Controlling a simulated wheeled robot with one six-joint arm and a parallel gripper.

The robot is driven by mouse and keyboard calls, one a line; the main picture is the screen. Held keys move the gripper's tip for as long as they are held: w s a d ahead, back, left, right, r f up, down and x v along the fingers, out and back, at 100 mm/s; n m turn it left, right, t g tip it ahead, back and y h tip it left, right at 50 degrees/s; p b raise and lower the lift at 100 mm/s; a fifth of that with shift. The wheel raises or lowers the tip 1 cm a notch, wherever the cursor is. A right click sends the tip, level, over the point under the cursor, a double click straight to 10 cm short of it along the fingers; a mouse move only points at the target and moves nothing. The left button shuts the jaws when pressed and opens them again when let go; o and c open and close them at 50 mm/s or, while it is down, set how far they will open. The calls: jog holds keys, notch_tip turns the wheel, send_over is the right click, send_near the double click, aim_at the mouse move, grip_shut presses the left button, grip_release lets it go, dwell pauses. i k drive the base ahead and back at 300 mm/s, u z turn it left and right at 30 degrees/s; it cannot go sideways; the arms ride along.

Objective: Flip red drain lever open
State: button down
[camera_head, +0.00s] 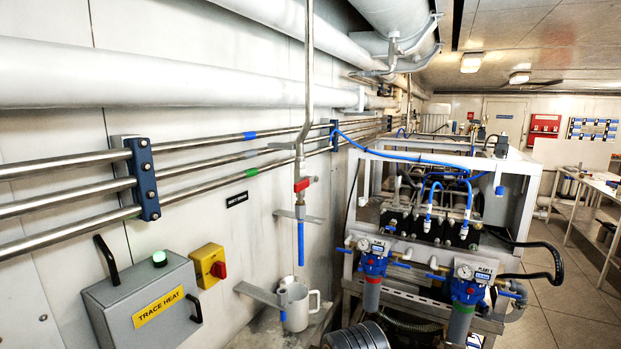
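The red drain lever (303,184) sits on a valve in the thin vertical drain pipe (308,70) at the wall, left of centre. The lever looks roughly level, across the pipe, with its end pointing a little up to the right. A blue tube (301,243) hangs from the pipe's lower end, below a metal bracket. A white jug (298,309) with a handle stands under the tube, partly behind a grey bracket arm (262,295). My gripper is not in view, and nothing touches the lever.
The watermaker frame (520,170) with blue filters stands at right. A ribbed grey cylinder (356,337) is at bottom centre.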

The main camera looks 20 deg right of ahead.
aim_at(298, 188)
jog(key=z, duration=0.85)
jog(key=i, duration=0.65)
jog(key=u, duration=1.45)
